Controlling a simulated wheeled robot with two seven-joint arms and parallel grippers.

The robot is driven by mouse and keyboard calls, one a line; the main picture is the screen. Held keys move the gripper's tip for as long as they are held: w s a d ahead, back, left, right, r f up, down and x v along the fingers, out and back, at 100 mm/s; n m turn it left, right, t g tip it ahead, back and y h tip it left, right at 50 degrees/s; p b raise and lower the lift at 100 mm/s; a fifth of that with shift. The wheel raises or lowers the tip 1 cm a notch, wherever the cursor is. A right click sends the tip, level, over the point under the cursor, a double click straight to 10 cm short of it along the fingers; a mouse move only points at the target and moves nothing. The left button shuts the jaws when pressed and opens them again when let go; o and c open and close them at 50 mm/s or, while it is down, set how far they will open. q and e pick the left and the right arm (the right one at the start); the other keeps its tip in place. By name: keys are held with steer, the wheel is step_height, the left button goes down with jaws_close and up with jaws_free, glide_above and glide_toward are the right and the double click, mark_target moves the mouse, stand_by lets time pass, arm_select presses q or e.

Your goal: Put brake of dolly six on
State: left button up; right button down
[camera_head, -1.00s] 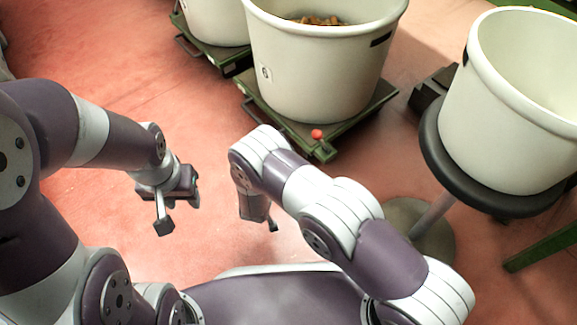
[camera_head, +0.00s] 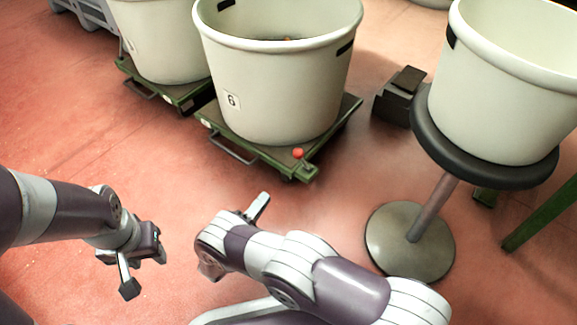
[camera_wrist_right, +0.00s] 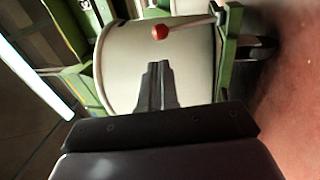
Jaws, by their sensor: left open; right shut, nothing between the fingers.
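Dolly six (camera_head: 242,148) is a low green platform carrying a white tub (camera_head: 285,95) marked with a 6. Its brake lever has a red knob (camera_head: 298,153) and stands at the front right corner. In the right wrist view the red knob (camera_wrist_right: 160,32) ends a pale rod running right to a green bracket (camera_wrist_right: 228,50). My right gripper (camera_head: 263,198) is shut and empty, pointing towards the dolly, short of the knob. Its fingertips (camera_wrist_right: 156,66) show below the knob in the wrist view, apart from it. My left gripper (camera_head: 145,272) is open and empty, low at the left.
Another green dolly (camera_head: 182,95) with a white tub (camera_head: 165,40) stands at the back left. A white tub (camera_head: 510,90) rests on a black round stool (camera_head: 480,172) at the right. A black pedal-like box (camera_head: 400,95) lies behind. Red floor before dolly six is clear.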

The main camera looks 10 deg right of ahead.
steer(key=b, duration=0.6)
glide_toward(303, 159)
step_height(303, 159, up, 4)
steer(key=w+d, duration=0.1)
steer(key=w, duration=0.1)
steer(key=shift+w+d+r, duration=0.35)
steer(key=shift+d+r, duration=0.05)
steer(key=shift+d, duration=0.25)
